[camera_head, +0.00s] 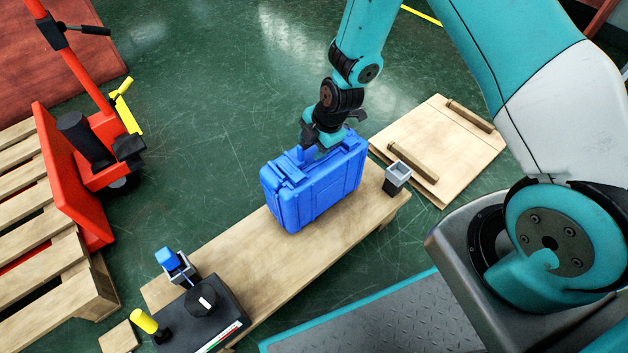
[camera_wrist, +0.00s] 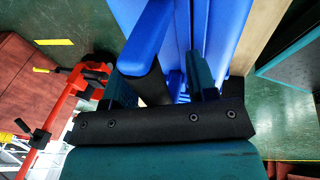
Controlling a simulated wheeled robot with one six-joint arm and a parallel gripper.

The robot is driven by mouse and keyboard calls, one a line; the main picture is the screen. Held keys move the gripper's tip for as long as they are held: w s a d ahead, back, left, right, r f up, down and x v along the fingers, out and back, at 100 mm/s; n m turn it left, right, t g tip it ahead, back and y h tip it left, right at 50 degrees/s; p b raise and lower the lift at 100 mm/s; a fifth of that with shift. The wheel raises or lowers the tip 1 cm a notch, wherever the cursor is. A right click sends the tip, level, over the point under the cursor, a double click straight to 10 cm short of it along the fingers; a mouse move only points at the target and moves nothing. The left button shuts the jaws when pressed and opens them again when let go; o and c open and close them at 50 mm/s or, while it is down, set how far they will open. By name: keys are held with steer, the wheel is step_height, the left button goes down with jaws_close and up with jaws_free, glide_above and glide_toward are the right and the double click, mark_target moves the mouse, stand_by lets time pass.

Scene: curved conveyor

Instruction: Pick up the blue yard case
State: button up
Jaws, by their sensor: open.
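The blue yard case (camera_head: 318,185) stands upright on a long wooden bench, with its handle side up. My gripper (camera_head: 325,142) is right above the top of the case, at its handle. In the wrist view the case (camera_wrist: 215,35) fills the upper middle, and its blue handle (camera_wrist: 148,38) runs up to the space between the fingers of my gripper (camera_wrist: 160,88). The fingers are apart. I cannot tell whether they touch the handle or the case.
The wooden bench (camera_head: 240,262) also carries a small grey cup (camera_head: 397,178) and a black device (camera_head: 200,315). A wooden board with two bars (camera_head: 440,150) lies beyond it. A red pallet jack (camera_head: 75,170) and a pallet (camera_head: 40,260) stand at the left.

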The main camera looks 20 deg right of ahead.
jaws_close()
stand_by(1.3)
